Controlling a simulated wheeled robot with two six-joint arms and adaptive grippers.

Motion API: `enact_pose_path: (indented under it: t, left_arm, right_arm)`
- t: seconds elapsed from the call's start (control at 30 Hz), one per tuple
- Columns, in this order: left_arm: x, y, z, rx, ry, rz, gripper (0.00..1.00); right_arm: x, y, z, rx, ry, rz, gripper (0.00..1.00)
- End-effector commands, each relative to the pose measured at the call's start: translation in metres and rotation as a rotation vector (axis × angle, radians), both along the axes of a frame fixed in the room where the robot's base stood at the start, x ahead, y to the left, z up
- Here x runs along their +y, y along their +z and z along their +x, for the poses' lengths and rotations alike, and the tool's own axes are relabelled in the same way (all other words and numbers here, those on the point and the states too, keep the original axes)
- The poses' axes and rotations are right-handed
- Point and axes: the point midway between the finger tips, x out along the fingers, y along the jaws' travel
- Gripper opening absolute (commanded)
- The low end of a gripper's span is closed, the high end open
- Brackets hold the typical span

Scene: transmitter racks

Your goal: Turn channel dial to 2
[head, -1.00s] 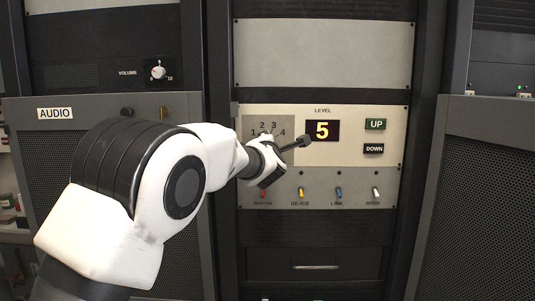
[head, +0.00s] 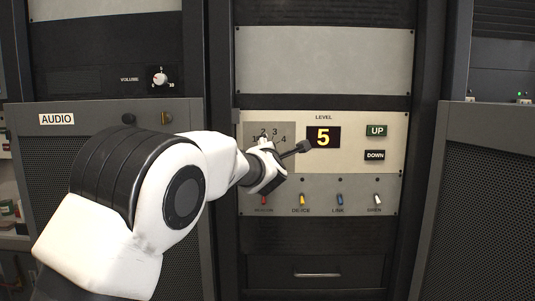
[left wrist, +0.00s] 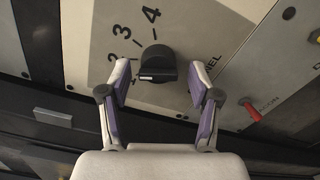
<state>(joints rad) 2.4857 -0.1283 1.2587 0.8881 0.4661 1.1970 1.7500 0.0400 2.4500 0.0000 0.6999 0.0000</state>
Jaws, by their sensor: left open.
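The channel dial (left wrist: 157,65) is a round black knob with a bar grip and a small white mark, on a grey plate (left wrist: 100,50) with 2, 3 and 4 printed around it. In the head view my left gripper (head: 283,165) is in front of the plate (head: 285,131), hiding the knob; parts of 1, 2, 3 and 4 show. My right gripper is not in view.
Right of the plate are a level display (head: 323,137) reading 5, an UP button (head: 376,130) and a DOWN button (head: 375,155). Below is a row of coloured toggle switches; the red one (left wrist: 252,111) is right of my gripper. A volume knob (head: 160,78) is at upper left.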

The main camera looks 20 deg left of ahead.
Motion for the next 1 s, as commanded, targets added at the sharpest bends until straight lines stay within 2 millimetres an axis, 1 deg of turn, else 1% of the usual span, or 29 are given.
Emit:
enact_pose_path:
  t: [0.07,0.17,0.4,0.53,0.6,0.7,0.93,0.97,1.0]
  left_arm:
    - [-0.002,0.001,-0.005,0.000,-0.001,0.002,0.63]
    - [-0.007,0.002,-0.020,0.000,0.000,0.004,0.63]
    - [-0.023,0.001,-0.080,0.001,0.000,0.004,0.63]
    - [-0.030,0.000,-0.104,0.002,0.000,0.003,0.63]
    - [-0.032,0.000,-0.111,0.002,0.001,0.002,0.63]
    - [-0.032,-0.001,-0.115,0.002,0.000,-0.001,0.63]
    - [-0.032,-0.002,-0.115,0.003,0.001,-0.001,0.63]
    - [-0.032,-0.004,-0.114,0.008,0.000,-0.001,0.63]
    - [-0.032,-0.011,-0.112,0.019,0.001,-0.001,0.63]
  right_arm:
    - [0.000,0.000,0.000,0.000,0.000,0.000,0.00]
    - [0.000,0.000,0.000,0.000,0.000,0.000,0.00]
    - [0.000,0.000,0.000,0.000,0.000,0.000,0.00]
    - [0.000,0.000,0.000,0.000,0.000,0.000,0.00]
    - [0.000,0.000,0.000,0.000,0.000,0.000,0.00]
    - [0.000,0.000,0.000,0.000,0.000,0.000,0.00]
    - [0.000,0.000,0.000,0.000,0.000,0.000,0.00]
    - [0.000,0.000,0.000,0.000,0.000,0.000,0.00]
    - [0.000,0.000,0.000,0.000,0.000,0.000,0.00]
